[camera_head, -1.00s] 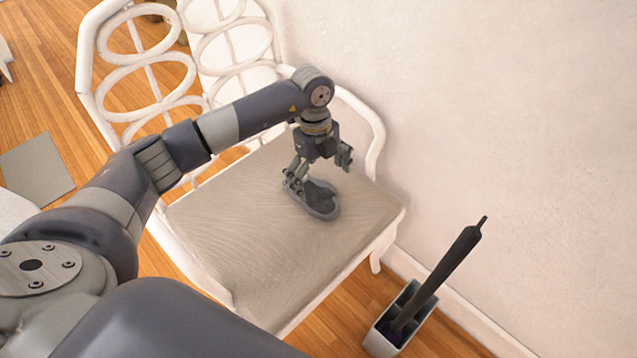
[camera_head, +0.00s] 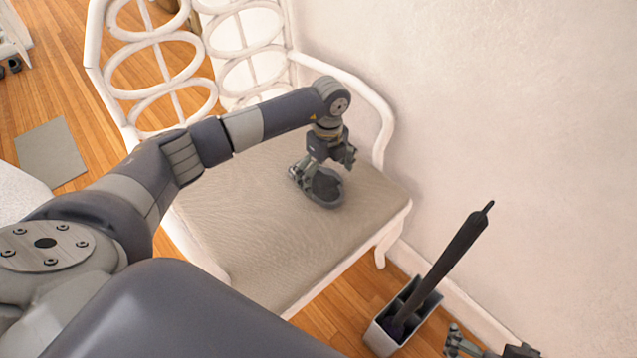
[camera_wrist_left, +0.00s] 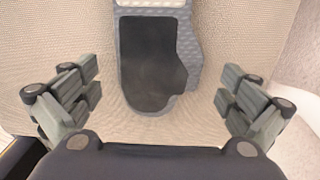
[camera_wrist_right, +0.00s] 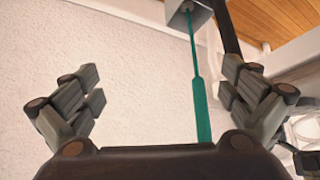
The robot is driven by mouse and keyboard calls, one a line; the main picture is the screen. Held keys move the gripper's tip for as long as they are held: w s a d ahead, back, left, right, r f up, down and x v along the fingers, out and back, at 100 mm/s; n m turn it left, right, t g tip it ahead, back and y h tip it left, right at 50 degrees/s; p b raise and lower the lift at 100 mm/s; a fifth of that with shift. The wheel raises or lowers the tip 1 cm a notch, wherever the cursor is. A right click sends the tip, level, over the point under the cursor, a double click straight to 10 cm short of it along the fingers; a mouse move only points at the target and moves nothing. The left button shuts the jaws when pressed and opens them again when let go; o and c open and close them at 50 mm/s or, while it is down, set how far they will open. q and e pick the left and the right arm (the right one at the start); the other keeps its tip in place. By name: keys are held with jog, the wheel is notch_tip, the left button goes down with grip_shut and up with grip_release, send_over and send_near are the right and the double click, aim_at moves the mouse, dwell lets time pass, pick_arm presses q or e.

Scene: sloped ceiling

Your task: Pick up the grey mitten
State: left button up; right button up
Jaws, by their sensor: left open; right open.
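The grey mitten (camera_head: 326,187) lies on the beige seat of a white chair in the head view. In the left wrist view the mitten (camera_wrist_left: 152,62) has a dark grey palm, a lighter quilted edge and a pale cuff at the top. My left gripper (camera_head: 323,178) is open and points down at the mitten. In the left wrist view its fingers (camera_wrist_left: 160,98) stand wide on either side of the mitten, apart from it. My right gripper (camera_head: 490,350) shows at the bottom edge of the head view. It is open and empty in the right wrist view (camera_wrist_right: 160,95).
The chair seat (camera_head: 270,245) has free room around the mitten. The chair's armrest (camera_head: 365,95) and the wall (camera_head: 500,100) stand close to my left gripper. A grey holder (camera_head: 380,340) with a dark umbrella (camera_head: 445,258) stands on the floor by the wall.

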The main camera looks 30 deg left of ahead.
pick_arm(q)
jog(key=shift+s+f, duration=0.1)
jog(key=shift+f, duration=0.9)
pick_arm(e)
jog(key=shift+w+a+r+t, duration=0.2)
jog(key=shift+w+r+t, duration=0.15)
jog(key=shift+w, duration=0.3)
jog(key=shift+w+a+r+t, duration=0.25)
jog(key=shift+w+r, duration=0.15)
jog(key=shift+w, duration=0.2)
pick_arm(q)
jog(key=shift+c, duration=0.6)
jog(key=c, duration=0.9)
jog(key=shift+r, duration=0.1)
jog(key=shift+c, duration=0.2)
